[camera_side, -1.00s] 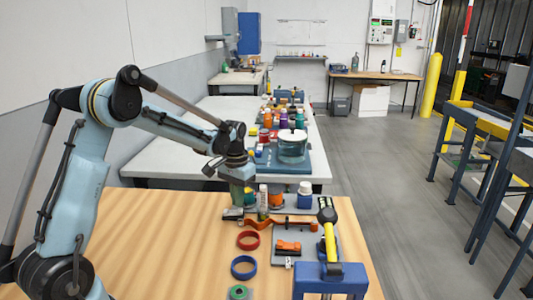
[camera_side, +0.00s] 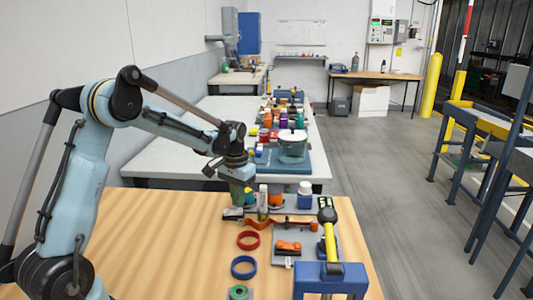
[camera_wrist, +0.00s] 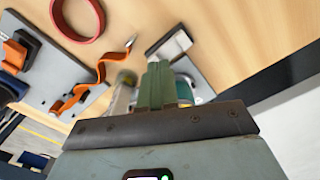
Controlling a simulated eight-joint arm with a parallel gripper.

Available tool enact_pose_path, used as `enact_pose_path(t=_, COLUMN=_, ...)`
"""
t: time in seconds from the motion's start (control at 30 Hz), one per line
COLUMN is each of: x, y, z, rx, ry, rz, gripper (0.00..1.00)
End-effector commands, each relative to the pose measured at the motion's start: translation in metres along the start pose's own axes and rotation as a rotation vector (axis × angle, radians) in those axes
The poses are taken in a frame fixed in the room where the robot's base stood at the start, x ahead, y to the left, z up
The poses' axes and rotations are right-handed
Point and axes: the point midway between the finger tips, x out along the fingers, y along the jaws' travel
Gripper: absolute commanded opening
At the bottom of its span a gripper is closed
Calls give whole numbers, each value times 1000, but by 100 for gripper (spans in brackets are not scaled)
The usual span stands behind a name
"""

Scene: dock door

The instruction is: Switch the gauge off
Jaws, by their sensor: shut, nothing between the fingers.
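I cannot tell for sure which thing is the gauge. A small pale and dark block (camera_side: 233,213) lies on the wooden table just below my gripper (camera_side: 240,202); it may be the gauge. In the wrist view the block (camera_wrist: 170,45) shows just beyond the tips of my gripper (camera_wrist: 158,66), but its markings and any switch are not readable. My gripper's green fingers are together with nothing between them. They point down close to the block; whether they touch it is unclear.
An orange strap (camera_side: 290,224), a white bottle (camera_side: 263,203) and a blue-and-white jar (camera_side: 305,195) stand close by. Red (camera_side: 248,240) and blue (camera_side: 244,267) rings lie nearer on the table. A grey plate (camera_side: 282,262) bears an orange-and-black part. The wooden table's left area is clear.

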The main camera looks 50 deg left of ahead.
Motion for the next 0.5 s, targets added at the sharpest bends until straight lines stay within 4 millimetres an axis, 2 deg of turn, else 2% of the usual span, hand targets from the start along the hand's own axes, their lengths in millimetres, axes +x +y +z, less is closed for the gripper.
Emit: enact_pose_path(t=0.5, x=7, y=0, z=0, rx=0, ry=0, rz=0, gripper=0)
